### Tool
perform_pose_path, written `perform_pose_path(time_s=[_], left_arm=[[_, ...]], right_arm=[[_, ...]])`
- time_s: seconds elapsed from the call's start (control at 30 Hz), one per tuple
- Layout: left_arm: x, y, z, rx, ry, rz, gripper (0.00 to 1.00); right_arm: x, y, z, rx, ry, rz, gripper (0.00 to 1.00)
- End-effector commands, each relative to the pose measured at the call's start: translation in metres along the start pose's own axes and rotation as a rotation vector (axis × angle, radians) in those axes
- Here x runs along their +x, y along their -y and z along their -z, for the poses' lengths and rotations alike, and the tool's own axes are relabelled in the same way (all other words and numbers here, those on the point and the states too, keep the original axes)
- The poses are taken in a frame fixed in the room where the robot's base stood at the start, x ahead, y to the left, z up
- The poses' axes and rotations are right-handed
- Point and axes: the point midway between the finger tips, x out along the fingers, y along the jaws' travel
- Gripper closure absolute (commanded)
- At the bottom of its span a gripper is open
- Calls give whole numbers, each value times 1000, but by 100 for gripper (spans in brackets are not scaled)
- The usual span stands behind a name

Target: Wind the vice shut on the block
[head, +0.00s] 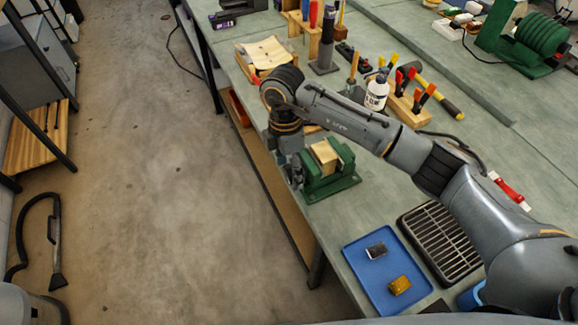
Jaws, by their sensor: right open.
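The green vice (338,179) is bolted or set near the front edge of the bench. A pale wooden block (324,155) sits between its jaws; I cannot tell if both jaws touch it. My right arm reaches in from the right, over the back of the vice. Its gripper (295,174) points down at the left end of the vice, at the bench edge, and is open. The vice's handle is hidden or too small to make out behind the gripper. My left gripper is not in view.
A blue tray (363,291) with two small items and a dark metal grate (441,246) lie right of the vice. Behind are a white bottle (376,94), a clamp rack (405,107) and a yellow-black tool (440,96). The concrete floor at left is mostly clear.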

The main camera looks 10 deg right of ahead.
Motion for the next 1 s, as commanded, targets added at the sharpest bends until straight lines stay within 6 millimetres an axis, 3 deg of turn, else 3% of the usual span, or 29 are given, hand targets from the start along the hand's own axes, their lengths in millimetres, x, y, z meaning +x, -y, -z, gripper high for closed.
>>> perform_pose_path(time_s=[0.03, 0.2, 0.3, 0.73, 1.0], left_arm=[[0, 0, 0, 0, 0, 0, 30], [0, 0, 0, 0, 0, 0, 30], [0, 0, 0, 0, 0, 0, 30], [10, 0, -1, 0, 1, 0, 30], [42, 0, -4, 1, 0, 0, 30]], right_arm=[[0, 0, 0, 0, 0, 0, 34], [0, 0, 0, 0, 0, 0, 69], [0, 0, 0, 0, 0, 0, 85], [2, 2, 0, -3, 0, -104, 85], [8, 6, 0, -3, -2, -306, 85]])
